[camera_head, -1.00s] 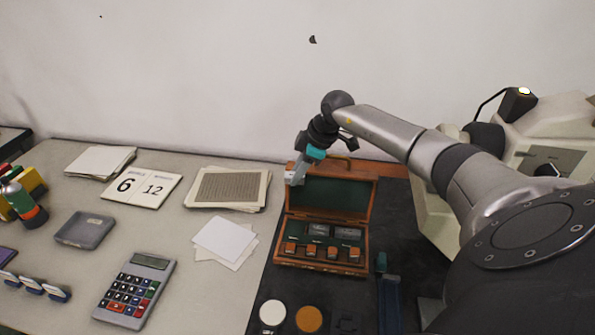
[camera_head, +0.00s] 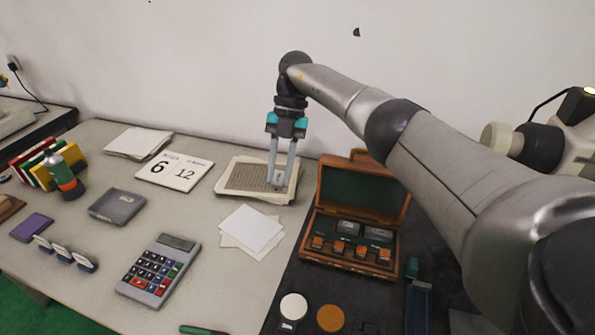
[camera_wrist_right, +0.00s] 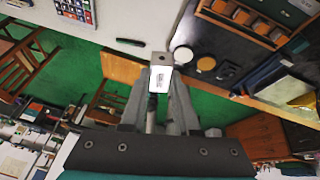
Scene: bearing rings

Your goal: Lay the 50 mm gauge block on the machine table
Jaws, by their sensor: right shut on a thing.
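My right gripper (camera_head: 278,180) is shut on a small grey metal gauge block (camera_wrist_right: 160,80), held between the fingertips. The block carries a printed marking, too small to read with certainty. In the head view the fingers point down in front of the stack of printed sheets, left of the wooden case. The block shows there as a small light piece (camera_head: 278,178) at the tips. A beige machine (camera_head: 575,135) stands at the right, largely hidden behind my right arm; I cannot make out its table. My left gripper is not in view.
The open wooden gauge case (camera_head: 350,258) holds several blocks. A black mat (camera_head: 300,275) lies under it with a white disc (camera_head: 293,306) and an orange disc (camera_head: 331,318). Loose white sheets (camera_head: 250,230) and a calculator (camera_head: 160,270) lie to the left.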

